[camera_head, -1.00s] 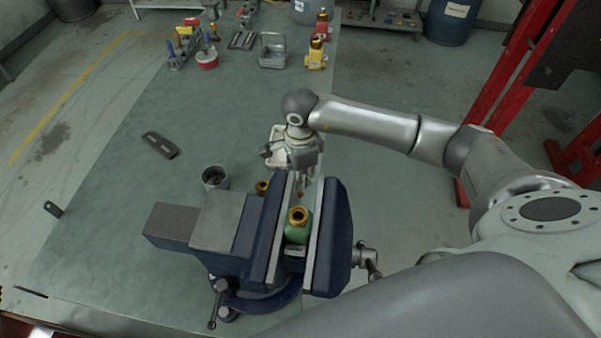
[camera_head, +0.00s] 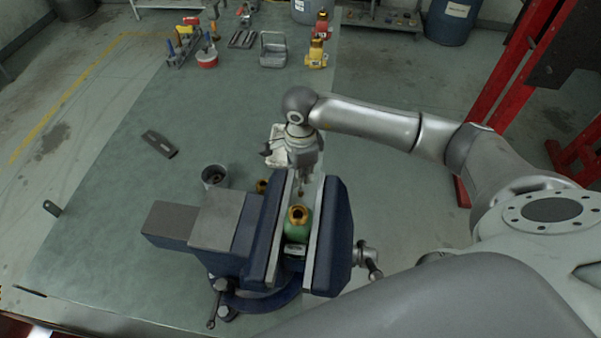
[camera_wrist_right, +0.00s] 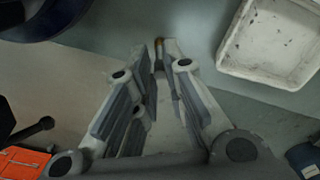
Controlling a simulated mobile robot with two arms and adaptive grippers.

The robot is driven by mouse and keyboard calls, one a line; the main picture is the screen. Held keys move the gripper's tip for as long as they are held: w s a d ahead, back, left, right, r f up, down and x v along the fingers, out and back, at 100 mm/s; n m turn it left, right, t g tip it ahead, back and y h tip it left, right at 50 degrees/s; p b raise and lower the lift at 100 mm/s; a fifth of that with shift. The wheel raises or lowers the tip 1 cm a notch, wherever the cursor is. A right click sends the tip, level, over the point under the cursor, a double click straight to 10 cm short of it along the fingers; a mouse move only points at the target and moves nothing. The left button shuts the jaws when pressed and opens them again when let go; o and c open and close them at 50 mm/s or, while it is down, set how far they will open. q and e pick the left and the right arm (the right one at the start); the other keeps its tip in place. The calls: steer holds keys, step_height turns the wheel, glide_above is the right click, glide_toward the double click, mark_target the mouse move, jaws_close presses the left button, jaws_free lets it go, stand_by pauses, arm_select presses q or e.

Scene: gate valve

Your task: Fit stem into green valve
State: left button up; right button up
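The green valve (camera_head: 298,230) is clamped upright between the jaws of the blue vise (camera_head: 335,250), its brass opening (camera_head: 298,214) facing up. My right gripper (camera_head: 303,184) points down just behind the valve, near the far end of the vise jaws, apart from the opening. In the right wrist view its fingers (camera_wrist_right: 158,72) close together around a thin piece with a brownish tip (camera_wrist_right: 158,46), which looks like the stem. Most of the stem is hidden by the fingers. My left gripper is out of view.
A grey cup (camera_head: 214,177) and a brass part (camera_head: 262,187) stand left of the jaws. A white tray (camera_wrist_right: 232,62) lies beside my right gripper. A dark flat bar (camera_head: 160,144) lies on the green bench. Valves and tools stand at the back.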

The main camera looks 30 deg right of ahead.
jaws_close()
steer(key=shift+r+p, duration=1.3)
steer(key=shift+r, duration=1.3)
